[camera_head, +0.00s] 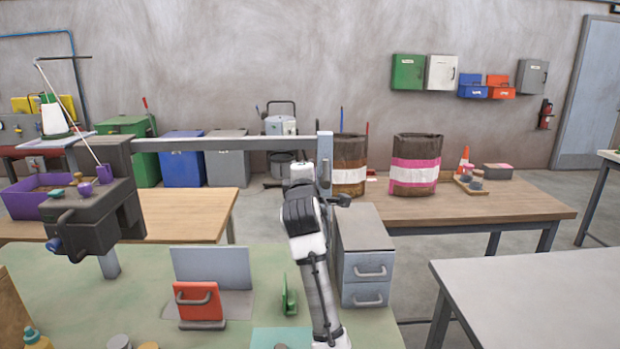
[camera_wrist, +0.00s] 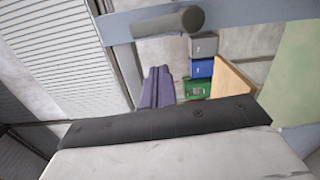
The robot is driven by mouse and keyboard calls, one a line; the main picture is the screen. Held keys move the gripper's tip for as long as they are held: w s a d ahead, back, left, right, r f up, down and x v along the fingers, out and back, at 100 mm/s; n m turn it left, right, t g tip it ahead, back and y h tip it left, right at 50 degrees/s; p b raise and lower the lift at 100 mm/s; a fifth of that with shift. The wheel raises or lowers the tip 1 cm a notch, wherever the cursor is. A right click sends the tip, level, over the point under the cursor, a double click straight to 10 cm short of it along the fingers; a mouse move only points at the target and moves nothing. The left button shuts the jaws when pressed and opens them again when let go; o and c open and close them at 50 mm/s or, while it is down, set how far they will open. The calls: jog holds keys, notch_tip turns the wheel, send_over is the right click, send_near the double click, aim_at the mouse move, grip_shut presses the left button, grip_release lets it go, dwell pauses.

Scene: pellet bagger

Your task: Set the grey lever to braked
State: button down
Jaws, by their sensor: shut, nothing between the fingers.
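A grey cylindrical handle (camera_wrist: 168,22), seemingly the grey lever, sits against a blue-grey bar (camera_wrist: 270,12) at the top of the wrist view. Its round end faces the camera. My gripper shows in the wrist view as two purplish fingers (camera_wrist: 159,76) pressed together and empty. They are apart from the handle, below it in the picture. In the head view my gripper is hidden behind my wrist, in front of a blue-grey upright (camera_head: 325,150). A dark knob (camera_head: 343,200) sticks out right of my wrist; I cannot tell whether it is the lever. The braked marking is not visible.
A grey beam (camera_head: 230,144) runs from the dark machine (camera_head: 95,205) to the upright. A grey drawer unit (camera_head: 364,240) stands close right of my arm. A red-fronted holder (camera_head: 198,302) and a green holder (camera_head: 289,302) stand on the green bench (camera_head: 130,290).

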jog(key=s+a+b, duration=0.1)
jog(key=s+b, duration=0.2)
jog(key=s, duration=0.7)
jog(key=shift+a+b, duration=0.15)
jog(key=shift+b, duration=0.2)
jog(key=shift+s+a, duration=0.1)
jog(key=shift+a, duration=0.05)
